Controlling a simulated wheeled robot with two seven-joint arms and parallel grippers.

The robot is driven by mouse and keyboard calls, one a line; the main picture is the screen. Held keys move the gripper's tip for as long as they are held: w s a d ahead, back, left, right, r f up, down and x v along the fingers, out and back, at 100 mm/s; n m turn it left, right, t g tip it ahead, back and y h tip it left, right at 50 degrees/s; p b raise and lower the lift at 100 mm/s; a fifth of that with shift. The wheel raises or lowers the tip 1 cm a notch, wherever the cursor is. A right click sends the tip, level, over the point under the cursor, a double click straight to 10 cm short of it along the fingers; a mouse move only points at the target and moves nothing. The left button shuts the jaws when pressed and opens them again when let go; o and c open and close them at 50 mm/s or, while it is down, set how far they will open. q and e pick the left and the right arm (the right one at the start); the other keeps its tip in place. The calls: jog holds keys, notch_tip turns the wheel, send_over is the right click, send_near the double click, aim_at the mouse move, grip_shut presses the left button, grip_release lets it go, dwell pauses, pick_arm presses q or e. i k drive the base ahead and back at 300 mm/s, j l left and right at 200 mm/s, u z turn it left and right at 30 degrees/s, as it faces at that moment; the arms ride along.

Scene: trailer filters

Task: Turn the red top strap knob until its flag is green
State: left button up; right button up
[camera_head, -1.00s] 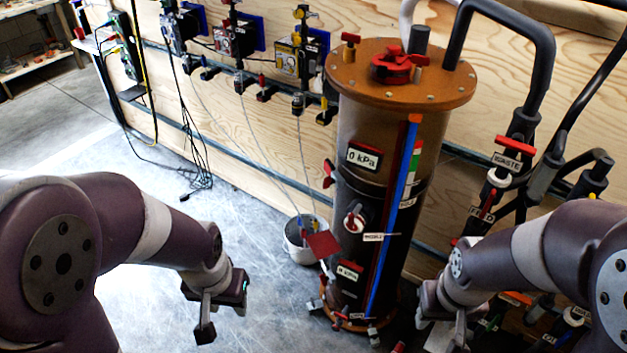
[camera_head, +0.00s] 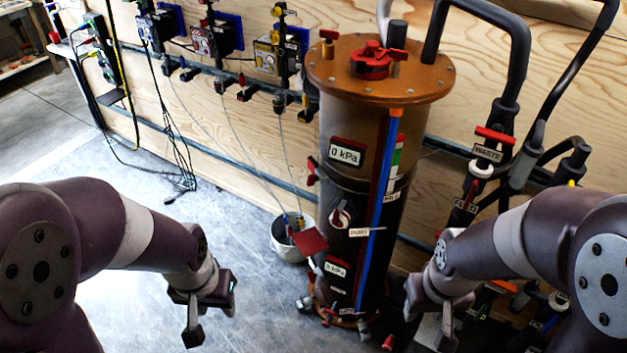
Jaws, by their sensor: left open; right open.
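A tall dark cylinder (camera_head: 345,200) with an orange-brown lid (camera_head: 425,85) stands ahead, between my grippers. A small red knob (camera_head: 312,172) sits on its left side, near the upper dark band; I take it as the top strap knob, but cannot be sure. A red square flag (camera_head: 310,241) shows lower left of the cylinder; I cannot tell which knob it belongs to. My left gripper (camera_head: 208,318) is open and empty, low and left of the cylinder. My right gripper (camera_head: 430,322) is open, low and right of it, its fingers partly hidden. Neither touches the cylinder.
A red handwheel (camera_head: 371,60) sits on the lid. A white bucket (camera_head: 287,246) stands left of the cylinder. Dark pipes with a red WASTE handle (camera_head: 495,135) are at the right. Valves and gauges (camera_head: 208,40) line the wooden wall.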

aim_at(312, 178)
jog(key=i+j+z, duration=0.4)
jog(key=i+j, duration=0.5)
